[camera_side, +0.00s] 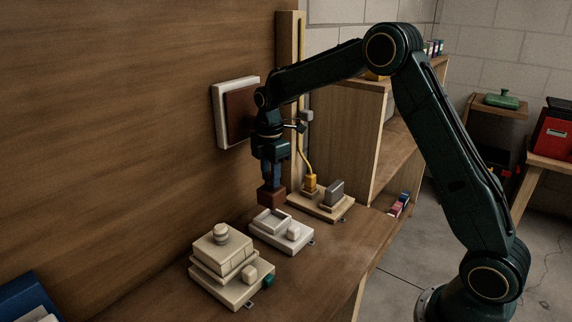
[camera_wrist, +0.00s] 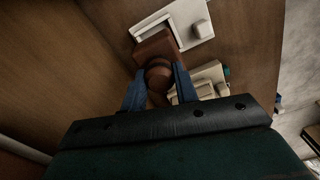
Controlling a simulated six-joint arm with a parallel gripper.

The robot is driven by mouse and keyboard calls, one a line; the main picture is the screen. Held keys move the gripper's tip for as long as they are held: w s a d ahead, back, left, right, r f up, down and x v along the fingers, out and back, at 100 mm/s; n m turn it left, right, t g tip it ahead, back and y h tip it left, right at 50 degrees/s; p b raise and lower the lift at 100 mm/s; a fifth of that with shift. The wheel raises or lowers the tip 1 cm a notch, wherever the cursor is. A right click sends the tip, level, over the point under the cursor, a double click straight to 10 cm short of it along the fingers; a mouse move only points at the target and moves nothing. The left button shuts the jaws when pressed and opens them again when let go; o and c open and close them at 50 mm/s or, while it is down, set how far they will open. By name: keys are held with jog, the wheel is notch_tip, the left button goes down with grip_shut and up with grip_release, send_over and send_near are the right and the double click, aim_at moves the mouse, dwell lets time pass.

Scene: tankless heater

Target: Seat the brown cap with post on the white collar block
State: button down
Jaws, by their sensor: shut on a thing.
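My gripper (camera_side: 271,178) points down and is shut on the post of the brown cap (camera_side: 271,196). In the side view the cap hangs just above and behind the white collar block (camera_side: 294,243), over its back-left part. Whether the cap touches the collar is hard to tell. In the wrist view the blue fingers of my gripper (camera_wrist: 159,84) stand on either side of the round post, and the brown cap (camera_wrist: 153,47) covers part of the white collar block (camera_wrist: 188,14). The collar's opening is partly hidden by the cap.
A cream stacked block (camera_side: 222,252) with a round knob stands at the front left. A wooden base (camera_side: 335,212) with a yellow plug and a grey block stands at the right. A framed brown panel (camera_side: 222,118) is on the wooden wall behind. Bare bench lies in front.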

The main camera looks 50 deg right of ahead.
jog(key=shift+f, duration=0.1)
jog(key=shift+f, duration=1.6)
jog(key=shift+f, duration=1.8)
dwell(2.4)
jog(key=c, duration=1)
grip_release()
jog(key=shift+r, duration=3.75)
jog(key=shift+f, duration=0.1)
